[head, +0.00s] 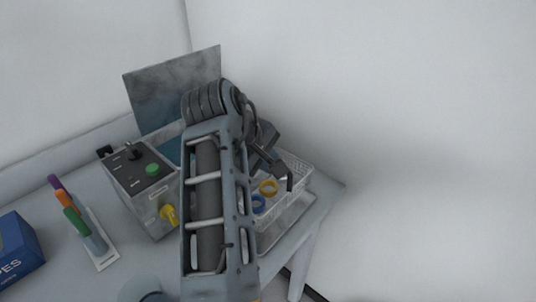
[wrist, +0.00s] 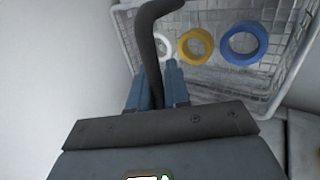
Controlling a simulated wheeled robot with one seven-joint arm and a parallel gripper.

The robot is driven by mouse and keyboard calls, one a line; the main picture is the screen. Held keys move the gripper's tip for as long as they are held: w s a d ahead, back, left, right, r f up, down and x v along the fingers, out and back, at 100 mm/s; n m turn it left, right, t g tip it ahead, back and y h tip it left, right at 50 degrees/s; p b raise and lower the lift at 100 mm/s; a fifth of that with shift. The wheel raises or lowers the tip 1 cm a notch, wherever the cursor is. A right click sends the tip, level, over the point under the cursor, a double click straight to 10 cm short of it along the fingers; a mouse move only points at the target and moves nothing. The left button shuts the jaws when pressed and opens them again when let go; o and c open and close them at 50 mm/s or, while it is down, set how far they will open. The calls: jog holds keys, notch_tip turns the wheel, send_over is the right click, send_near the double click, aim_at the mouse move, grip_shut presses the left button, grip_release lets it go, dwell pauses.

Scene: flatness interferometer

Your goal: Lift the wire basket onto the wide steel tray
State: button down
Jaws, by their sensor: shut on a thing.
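The wire basket (head: 299,169) is white mesh and stands at the right end of the bench in the head view, partly behind my arm. It also fills the top of the wrist view (wrist: 215,82). Inside lie a yellow ring (wrist: 196,46), a blue ring (wrist: 244,44) and a white ring (wrist: 161,45). A grey steel tray (head: 292,226) shows below the basket in the head view. I cannot tell whether the basket touches it.
A grey control box (head: 142,185) with a green button and yellow knob stands left of my arm. Farther left are a rack of coloured-handled tools (head: 81,222) and a blue box (head: 17,245). A grey panel (head: 168,90) stands behind. A white wall is close behind the bench.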

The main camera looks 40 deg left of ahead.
aim_at(268, 181)
jog(key=shift+f+b, duration=0.55)
jog(key=shift+f, duration=1.65)
jog(key=shift+f, duration=0.6)
jog(key=c, duration=1)
grip_release()
notch_tip(268, 181, up, 6)
jog(key=p, duration=0.6)
jog(key=shift+r, duration=0.25)
jog(key=shift+r+p, duration=0.6)
jog(key=shift+r, duration=2.15)
jog(key=shift+s, duration=0.1)
